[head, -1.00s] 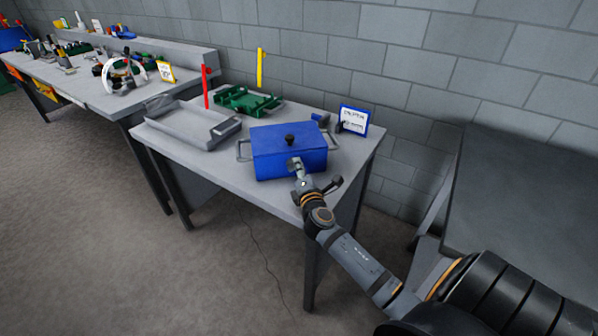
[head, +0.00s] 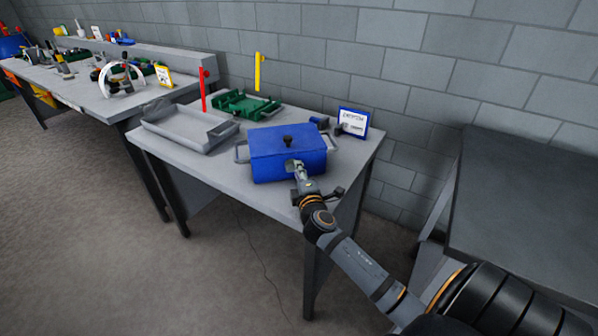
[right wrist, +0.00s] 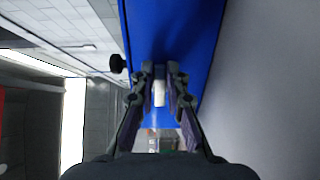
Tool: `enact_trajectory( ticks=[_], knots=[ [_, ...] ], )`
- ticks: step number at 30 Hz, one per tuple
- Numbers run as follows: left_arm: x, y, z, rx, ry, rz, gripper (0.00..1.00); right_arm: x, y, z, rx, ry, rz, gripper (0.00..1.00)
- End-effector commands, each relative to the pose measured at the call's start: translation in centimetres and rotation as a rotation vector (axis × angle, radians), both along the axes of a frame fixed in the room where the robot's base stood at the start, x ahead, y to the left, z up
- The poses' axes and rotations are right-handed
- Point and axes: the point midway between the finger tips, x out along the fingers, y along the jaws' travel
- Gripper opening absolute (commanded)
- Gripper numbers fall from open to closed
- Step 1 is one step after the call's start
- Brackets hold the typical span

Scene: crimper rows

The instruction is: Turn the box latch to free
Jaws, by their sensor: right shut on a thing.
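The blue box (head: 265,163) stands on the grey table, with a black knob (head: 288,141) on its lid and a grey handle at each end. My right gripper (head: 296,167) is at the box's front face. In the right wrist view, its two fingers (right wrist: 160,76) are closed on both sides of a small pale grey latch (right wrist: 160,92) on the blue face (right wrist: 175,35). The fingers hide most of the latch, so I cannot tell its exact angle. My left gripper is in neither view.
A grey tray (head: 170,139) lies left of the box, and a green holder (head: 245,104) is behind it. Red and yellow upright posts and a blue-framed sign (head: 353,122) stand near. A dark surface (head: 530,210) is at right.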

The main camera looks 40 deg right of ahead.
Motion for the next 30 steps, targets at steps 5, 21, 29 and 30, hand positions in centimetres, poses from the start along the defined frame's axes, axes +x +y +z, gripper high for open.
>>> enact_trajectory(
  ticks=[5,21,29,30],
  knots=[
    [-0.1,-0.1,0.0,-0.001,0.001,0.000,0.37,0.0,0.0,-0.1,0.003,0.002,-0.001,0.00],
    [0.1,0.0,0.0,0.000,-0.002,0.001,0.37,-0.1,0.0,-0.1,0.000,0.001,0.000,0.36],
    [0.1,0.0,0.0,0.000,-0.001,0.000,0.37,-4.1,1.7,-0.2,0.001,0.005,0.001,0.36],
    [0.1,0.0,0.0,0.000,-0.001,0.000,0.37,-5.1,2.1,-0.2,0.002,0.005,0.001,0.36]
  ],
)
